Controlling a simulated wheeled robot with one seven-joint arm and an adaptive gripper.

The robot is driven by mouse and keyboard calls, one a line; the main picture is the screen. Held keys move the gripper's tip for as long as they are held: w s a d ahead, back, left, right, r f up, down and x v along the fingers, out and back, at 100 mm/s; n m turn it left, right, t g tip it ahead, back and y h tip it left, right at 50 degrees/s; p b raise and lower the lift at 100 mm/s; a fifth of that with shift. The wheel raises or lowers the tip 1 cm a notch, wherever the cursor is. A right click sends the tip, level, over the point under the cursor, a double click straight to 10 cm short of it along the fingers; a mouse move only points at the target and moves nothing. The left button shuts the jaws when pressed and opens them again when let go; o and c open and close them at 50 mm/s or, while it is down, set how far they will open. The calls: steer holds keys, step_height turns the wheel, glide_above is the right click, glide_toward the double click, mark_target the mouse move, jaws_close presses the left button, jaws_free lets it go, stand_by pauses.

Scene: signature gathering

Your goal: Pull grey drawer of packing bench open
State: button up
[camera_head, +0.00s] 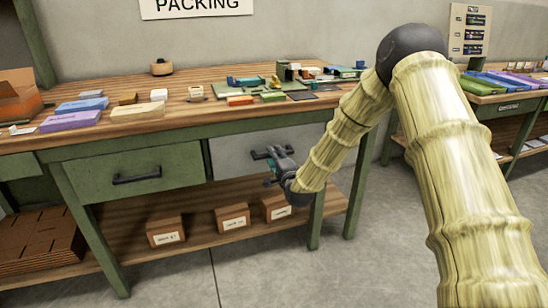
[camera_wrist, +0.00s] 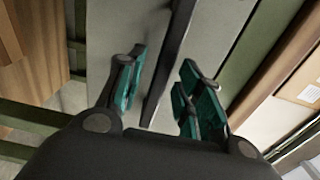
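The packing bench (camera_head: 205,108) has a wooden top and green frame. Its grey drawer (camera_head: 232,153) sits under the top, right of a green drawer (camera_head: 128,172), and looks closed. My gripper (camera_head: 268,158) is in front of the grey drawer at its dark handle. The arm hides the drawer's right part. In the wrist view, the dark bar handle (camera_wrist: 168,62) of the grey drawer (camera_wrist: 215,40) runs between the two teal-padded fingers of my gripper (camera_wrist: 162,92). The fingers are apart, with a gap on each side of the handle.
Boxes, parts and a green mat lie on the bench top. Several labelled cartons (camera_head: 165,231) stand on the lower shelf (camera_head: 195,247), with flat cardboard (camera_head: 40,240) at left. A second bench (camera_head: 520,98) stands at right. The floor (camera_head: 270,275) in front is clear.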

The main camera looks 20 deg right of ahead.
steer(key=shift+w, duration=0.7)
jaws_close()
steer(key=shift+a, duration=0.1)
